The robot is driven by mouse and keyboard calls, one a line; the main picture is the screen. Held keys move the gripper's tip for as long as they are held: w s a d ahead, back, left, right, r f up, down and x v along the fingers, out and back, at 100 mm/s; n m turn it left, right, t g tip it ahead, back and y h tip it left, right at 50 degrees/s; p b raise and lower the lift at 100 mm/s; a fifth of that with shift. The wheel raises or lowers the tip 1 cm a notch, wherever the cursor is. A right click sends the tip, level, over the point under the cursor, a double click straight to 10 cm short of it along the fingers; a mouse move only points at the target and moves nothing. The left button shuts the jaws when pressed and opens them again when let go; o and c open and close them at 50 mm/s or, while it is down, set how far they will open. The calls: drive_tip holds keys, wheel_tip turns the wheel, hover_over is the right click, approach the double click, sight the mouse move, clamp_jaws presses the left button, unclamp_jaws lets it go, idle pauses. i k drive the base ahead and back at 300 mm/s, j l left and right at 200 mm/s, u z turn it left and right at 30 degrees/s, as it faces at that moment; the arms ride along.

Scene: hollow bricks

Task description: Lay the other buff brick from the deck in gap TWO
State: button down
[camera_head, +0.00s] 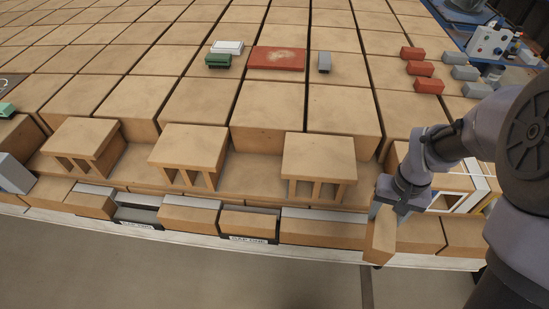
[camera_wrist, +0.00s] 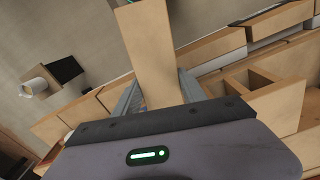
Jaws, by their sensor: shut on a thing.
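In the head view my gripper (camera_head: 392,203) is at the right of the front row, shut on a buff brick (camera_head: 380,243). The brick hangs on end in front of the row. In the wrist view the held brick (camera_wrist: 152,50) stands out between the two fingers. Two labelled places show in the front row. The left one (camera_head: 138,215) looks open, with a grey floor. The right one (camera_head: 249,240) has a buff brick (camera_head: 248,222) above its label. The label words are too small to read surely.
Three hollow bricks (camera_head: 320,146) stand behind the row, close to my arm's left. Laid buff bricks (camera_head: 323,230) line the front edge. On the deck lie a red slab (camera_head: 277,58), a green block (camera_head: 218,60), red bricks (camera_head: 420,68) and grey blocks (camera_head: 466,73). Open floor lies in front.

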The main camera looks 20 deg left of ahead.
sight(140, 215)
drive_tip(key=k+j, duration=0.1)
drive_tip(key=j, duration=1.05)
drive_tip(key=k+j, duration=0.15)
drive_tip(key=j, duration=0.4)
drive_tip(key=k+j+z, duration=0.1)
drive_tip(key=j, duration=0.5)
drive_tip(key=k+j, duration=0.1)
drive_tip(key=j, duration=1.15)
drive_tip(key=k+j+z, duration=0.1)
drive_tip(key=j, duration=0.6)
